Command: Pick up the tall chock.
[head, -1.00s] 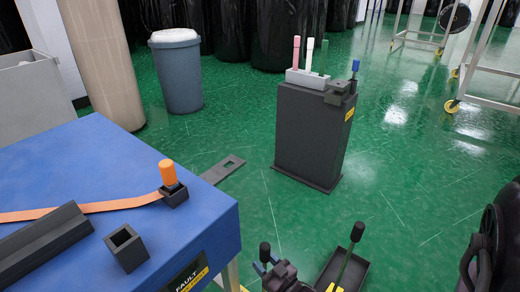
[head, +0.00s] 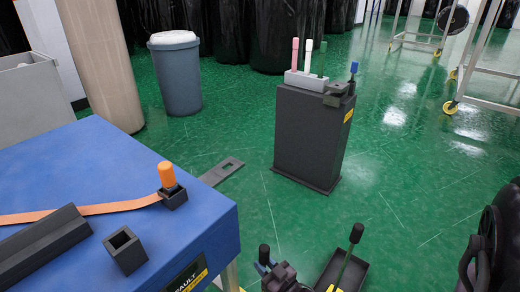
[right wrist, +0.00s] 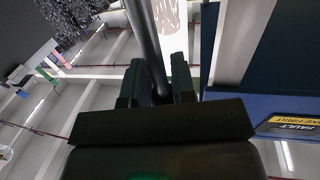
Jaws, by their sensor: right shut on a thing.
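My right gripper (head: 283,275) is low in the head view, right of the blue table. It is shut on a dark upright rod whose black knob (head: 264,254) stands above the jaws. In the right wrist view the rod (right wrist: 146,40) rises from between the two fingers (right wrist: 158,88). The lower end of the rod is hidden, so I cannot tell for sure whether it belongs to the tall chock. My left gripper is not in view.
A dark tray (head: 357,275) with a tilted black-knobbed green rod (head: 347,258) is right of my gripper. The blue table (head: 110,170) holds a hollow dark block (head: 126,254), a long dark bar (head: 40,243) and an orange-capped piece (head: 168,177). A dark stand (head: 310,140) is behind.

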